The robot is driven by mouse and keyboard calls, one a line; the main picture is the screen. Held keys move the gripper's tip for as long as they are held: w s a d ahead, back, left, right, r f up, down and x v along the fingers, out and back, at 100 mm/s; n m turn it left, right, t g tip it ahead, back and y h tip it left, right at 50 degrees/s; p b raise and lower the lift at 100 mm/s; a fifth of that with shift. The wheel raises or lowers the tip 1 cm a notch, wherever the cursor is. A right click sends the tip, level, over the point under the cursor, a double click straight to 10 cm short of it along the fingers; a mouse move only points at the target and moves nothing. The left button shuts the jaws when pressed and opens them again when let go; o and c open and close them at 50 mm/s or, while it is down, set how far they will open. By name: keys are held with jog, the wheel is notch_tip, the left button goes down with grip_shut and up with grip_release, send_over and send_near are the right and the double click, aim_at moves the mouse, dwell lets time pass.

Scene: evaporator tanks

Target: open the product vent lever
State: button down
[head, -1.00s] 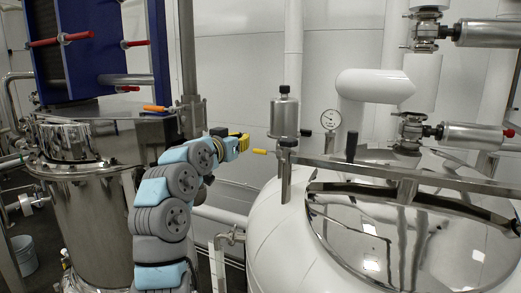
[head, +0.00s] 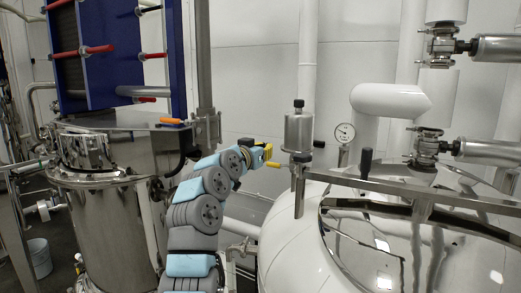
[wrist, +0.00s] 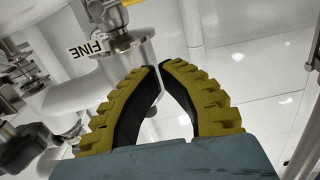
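A small lever with a yellow handle (head: 273,165) sticks out to the left below a small metal vessel (head: 299,133) on the white tank; I take it for the vent lever, with no name readable on it. My gripper (head: 268,153) is just above and left of this handle in the head view. In the wrist view my gripper (wrist: 159,67) has its yellow and black fingers tip to tip, with nothing seen between them. A yellow handle (wrist: 112,7) and a metal fitting (wrist: 125,55) lie beyond the fingertips, apparently apart from them.
An orange-handled lever (head: 170,121) sits on the steel tank (head: 110,220) at the left. A metal bar (head: 420,189) crosses above the white tank (head: 290,240), with a black knob (head: 366,163) on it. A gauge (head: 345,132) stands behind.

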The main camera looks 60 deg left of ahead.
jog(key=w+a+f+p, duration=0.2)
jog(key=w+a+f, duration=0.1)
jog(key=w+f, duration=0.1)
jog(key=shift+f, duration=0.15)
dwell(0.8)
jog(key=shift+w+d, duration=0.1)
jog(key=shift+w, duration=0.1)
jog(key=shift+f+n, duration=0.15)
jog(key=shift+n, duration=0.15)
jog(key=shift+s+f+b, duration=0.1)
jog(key=shift+f+b, duration=0.05)
jog(key=shift+b, duration=0.2)
